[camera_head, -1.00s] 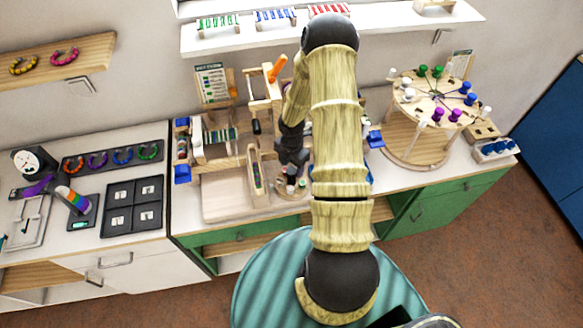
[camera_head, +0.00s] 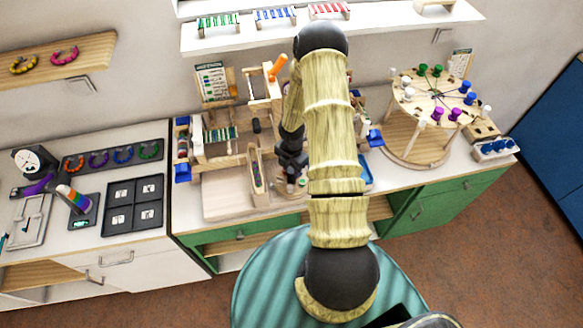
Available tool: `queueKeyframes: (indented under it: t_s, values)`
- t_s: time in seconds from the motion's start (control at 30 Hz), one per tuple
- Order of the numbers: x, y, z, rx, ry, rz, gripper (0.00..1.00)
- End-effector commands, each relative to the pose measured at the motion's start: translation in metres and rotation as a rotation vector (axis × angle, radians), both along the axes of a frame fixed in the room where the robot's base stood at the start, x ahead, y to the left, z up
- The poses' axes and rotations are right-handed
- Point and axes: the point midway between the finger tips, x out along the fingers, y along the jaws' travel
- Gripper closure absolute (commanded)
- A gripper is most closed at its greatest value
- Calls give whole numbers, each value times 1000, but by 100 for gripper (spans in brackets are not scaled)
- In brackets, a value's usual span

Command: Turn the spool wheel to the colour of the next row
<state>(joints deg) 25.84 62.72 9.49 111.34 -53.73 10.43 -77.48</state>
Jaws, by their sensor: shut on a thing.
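A small round wooden wheel with small coloured pieces on it, which looks like the spool wheel (camera_head: 299,191), sits at the front of the bead loom on the middle counter. My gripper (camera_head: 291,178) points down at it and is shut on it. The fingertips and most of the wheel are hidden by my wrist and arm, so the exact grip and the facing colour cannot be told. The wooden loom (camera_head: 228,152) stands to the left with striped rows of beads. A pattern card (camera_head: 212,81) stands behind it, too small to read.
A narrow wooden box (camera_head: 257,172) stands just left of my gripper. A round wooden stand (camera_head: 409,98) with green, blue, purple and white pegs is at right. A black tray (camera_head: 146,216) is at left. The wooden board (camera_head: 224,200) in front of the loom is bare.

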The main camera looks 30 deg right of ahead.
Motion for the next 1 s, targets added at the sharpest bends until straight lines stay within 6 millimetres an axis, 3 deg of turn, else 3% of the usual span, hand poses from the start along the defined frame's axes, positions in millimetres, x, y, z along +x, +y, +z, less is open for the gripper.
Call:
queueKeyframes:
  t_s: [0.47, 1.0]
  values:
    - [1, 0, -1, 0, -3, -197, 87]
    - [2, 0, -1, 0, -4, -691, 87]
